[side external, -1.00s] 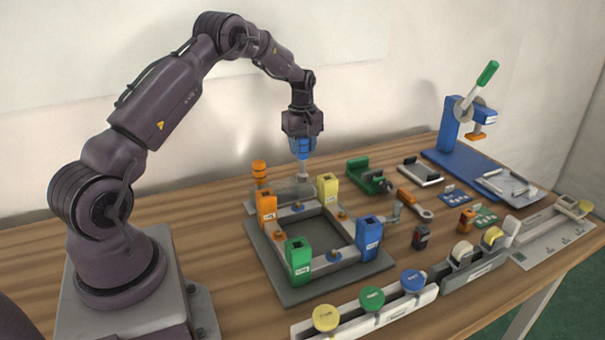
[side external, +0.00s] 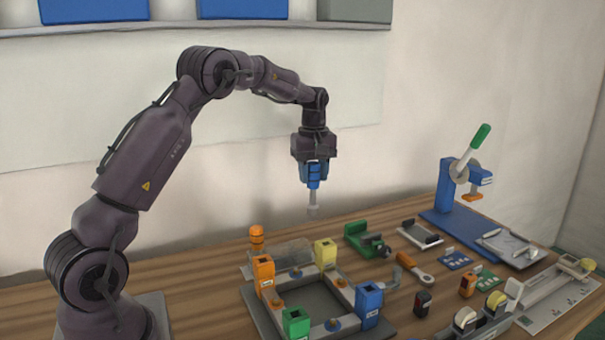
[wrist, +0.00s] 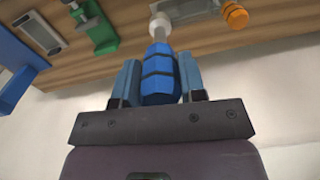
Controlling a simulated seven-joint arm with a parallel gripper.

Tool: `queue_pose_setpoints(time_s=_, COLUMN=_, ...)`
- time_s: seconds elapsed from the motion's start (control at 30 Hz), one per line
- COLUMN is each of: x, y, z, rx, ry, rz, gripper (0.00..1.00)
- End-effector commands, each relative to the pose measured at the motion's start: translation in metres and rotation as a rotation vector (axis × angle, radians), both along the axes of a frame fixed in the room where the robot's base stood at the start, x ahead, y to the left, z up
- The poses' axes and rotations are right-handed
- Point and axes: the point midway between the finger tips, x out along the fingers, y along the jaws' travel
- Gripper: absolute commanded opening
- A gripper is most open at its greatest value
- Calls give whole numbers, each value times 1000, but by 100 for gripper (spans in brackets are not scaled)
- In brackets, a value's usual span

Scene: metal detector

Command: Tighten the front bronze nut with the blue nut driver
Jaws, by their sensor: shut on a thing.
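The blue nut driver (side external: 313,200) hangs upright with its pale socket end down, in the air above the back of the frame fixture. My gripper (side external: 314,176) is shut on its blue handle. In the wrist view the handle (wrist: 160,76) sits between both fingers of my gripper (wrist: 158,82), and its shaft points away towards the table. The square fixture (side external: 268,322) has orange, yellow, green and blue corner posts. Small bronze nuts show on its right rail (side external: 340,282) and left rail (side external: 277,301). The driver touches neither nut.
A grey block (side external: 293,253) and an orange-handled tool (side external: 257,238) stand behind the fixture. The air around the driver is clear.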

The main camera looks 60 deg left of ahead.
Motion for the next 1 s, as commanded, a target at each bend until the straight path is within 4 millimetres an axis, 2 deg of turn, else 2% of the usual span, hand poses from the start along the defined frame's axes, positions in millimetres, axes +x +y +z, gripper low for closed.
queue_pose_setpoints(time_s=0.23, x=-5, y=-96, z=4, rx=-1, ry=-1, rz=-215, gripper=19)
queue_pose_setpoints(time_s=0.4, x=-29, y=-166, z=3, rx=0, ry=-1, rz=-390, gripper=19)
queue_pose_setpoints(time_s=0.5, x=-43, y=-193, z=1, rx=0, ry=-1, rz=-466, gripper=19)
queue_pose_setpoints(time_s=0.73, x=-69, y=-231, z=-3, rx=0, ry=-1, rz=-582, gripper=19)
queue_pose_setpoints(time_s=1.0, x=-69, y=-231, z=-45, rx=-1, ry=3, rz=-581, gripper=19)
